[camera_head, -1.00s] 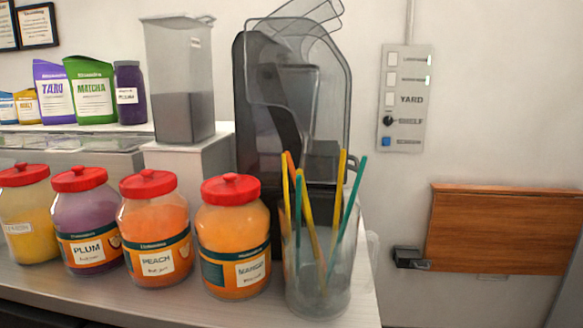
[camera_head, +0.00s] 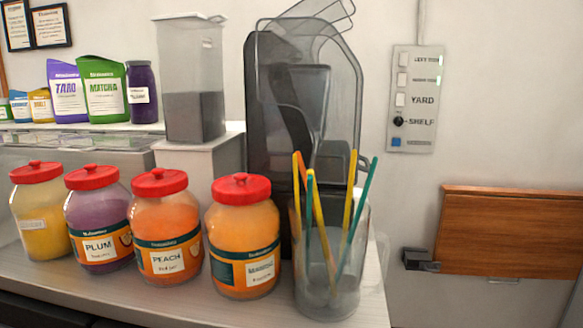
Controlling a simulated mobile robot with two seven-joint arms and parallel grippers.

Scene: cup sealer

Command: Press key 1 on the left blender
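A blender (camera_head: 262,130) with a dark body under a clear, smoky cover stands at the right end of the counter, behind the straw jar. Its lower part is hidden by the jars, and no keys show. Only one blender is clearly in view, and I cannot tell whether it is the left one. Neither my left gripper nor my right gripper is in view.
Red-lidded jars, including plum (camera_head: 97,225), peach (camera_head: 165,230) and mango (camera_head: 243,240), line the counter (camera_head: 190,303). A clear jar of straws (camera_head: 330,270) stands at its right end. A square canister (camera_head: 193,80) stands on a white block. A switch panel (camera_head: 414,100) is on the wall.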

